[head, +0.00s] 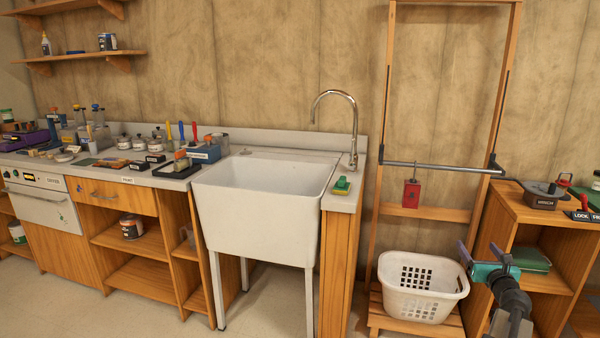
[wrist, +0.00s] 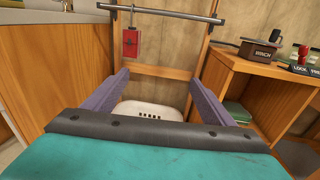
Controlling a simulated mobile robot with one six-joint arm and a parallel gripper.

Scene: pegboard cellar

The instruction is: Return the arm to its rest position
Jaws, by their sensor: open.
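My gripper (head: 484,250) is at the lower right of the head view, in front of the wooden shelf unit and to the right of the white basket. In the wrist view its two purple fingers (wrist: 158,88) stand wide apart with nothing between them. The white basket (wrist: 150,110) shows beyond and between the fingers, partly hidden by the gripper's dark edge and teal body. My arm reaches in from the bottom right of the head view.
The white basket (head: 422,318) stands on a low slatted platform below a metal bar (head: 430,167) with a red tag-like object (head: 411,194). An open shelf unit (head: 500,238) is close at right. A white sink (head: 265,215) and cluttered counter lie left. Floor before the sink is clear.

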